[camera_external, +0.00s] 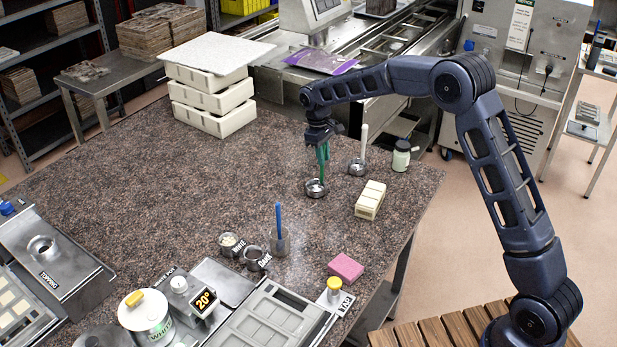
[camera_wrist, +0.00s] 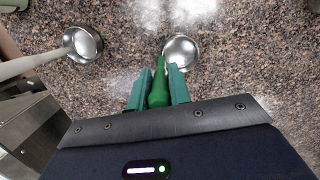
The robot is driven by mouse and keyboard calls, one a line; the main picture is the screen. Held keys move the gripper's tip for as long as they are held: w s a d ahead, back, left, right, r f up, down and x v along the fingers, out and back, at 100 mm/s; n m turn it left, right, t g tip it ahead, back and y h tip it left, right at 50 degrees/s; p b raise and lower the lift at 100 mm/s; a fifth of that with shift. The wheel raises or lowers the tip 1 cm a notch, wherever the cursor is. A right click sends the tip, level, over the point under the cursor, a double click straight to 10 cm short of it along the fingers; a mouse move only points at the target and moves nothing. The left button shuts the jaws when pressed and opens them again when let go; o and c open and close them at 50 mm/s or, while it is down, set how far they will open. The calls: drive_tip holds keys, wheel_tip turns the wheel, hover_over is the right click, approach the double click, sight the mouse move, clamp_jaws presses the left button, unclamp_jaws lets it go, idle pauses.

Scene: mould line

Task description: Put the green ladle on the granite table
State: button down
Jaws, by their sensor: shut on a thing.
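The green ladle (camera_wrist: 159,88) has a green handle and a round metal bowl. My gripper (camera_external: 322,146) is shut on its handle, and the fingers in the wrist view (camera_wrist: 160,85) close on it from both sides. The ladle hangs bowl down, and its bowl (camera_external: 316,188) is at or just above the granite table (camera_external: 180,200); I cannot tell whether it touches. The speckled brown table top also fills the background of the wrist view (camera_wrist: 230,75).
A white-handled ladle (camera_external: 358,166) stands close to the right. A cream block (camera_external: 370,200) and a small jar (camera_external: 401,156) are nearby. Stacked cream trays (camera_external: 212,105) stand at the back. A blue-handled tool (camera_external: 279,225) stands nearer the front. The table's middle left is clear.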

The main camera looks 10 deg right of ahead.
drive_tip(key=shift+f, duration=0.15)
drive_tip(key=c, duration=1.3)
unclamp_jaws()
